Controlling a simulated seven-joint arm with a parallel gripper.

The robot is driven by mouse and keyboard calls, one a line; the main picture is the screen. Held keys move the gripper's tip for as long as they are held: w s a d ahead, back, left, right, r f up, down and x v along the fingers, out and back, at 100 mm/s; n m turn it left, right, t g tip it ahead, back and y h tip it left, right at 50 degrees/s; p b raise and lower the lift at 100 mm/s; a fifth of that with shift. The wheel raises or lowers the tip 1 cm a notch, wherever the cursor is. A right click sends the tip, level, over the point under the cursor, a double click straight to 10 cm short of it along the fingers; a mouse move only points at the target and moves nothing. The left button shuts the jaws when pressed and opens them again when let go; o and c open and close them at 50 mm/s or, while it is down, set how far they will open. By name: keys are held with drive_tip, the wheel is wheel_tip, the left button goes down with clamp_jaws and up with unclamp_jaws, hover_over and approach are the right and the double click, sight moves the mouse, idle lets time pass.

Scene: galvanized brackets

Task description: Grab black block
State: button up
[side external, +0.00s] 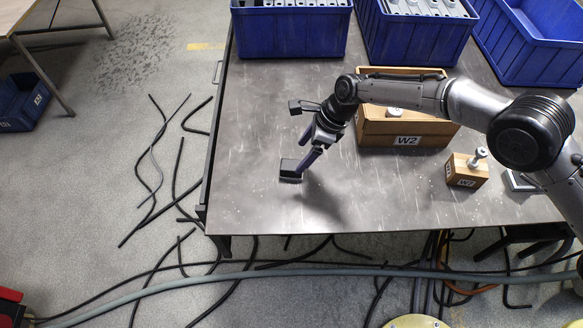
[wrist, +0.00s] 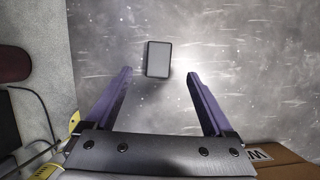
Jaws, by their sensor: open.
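The black block (side external: 290,169) lies on the dark metal table near its left edge in the side external view. In the wrist view the black block (wrist: 159,59) shows as a dark rectangle with a grey top face, just beyond the fingertips and between their lines. My gripper (side external: 309,150) is above and beside the block, with its purple fingers pointing down at it. In the wrist view my gripper (wrist: 160,73) is open, and nothing is between its fingers. Whether a fingertip touches the block I cannot tell.
A wooden box marked W2 (side external: 405,134) stands behind my gripper to the right. Several blue bins (side external: 290,37) line the table's back. The table's front left (side external: 245,205) is clear.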

sight(292, 165)
drive_tip(key=shift+a+x, duration=0.2)
drive_tip(key=shift+x, duration=3.25)
drive_tip(key=shift+r, duration=0.1)
clamp_jaws()
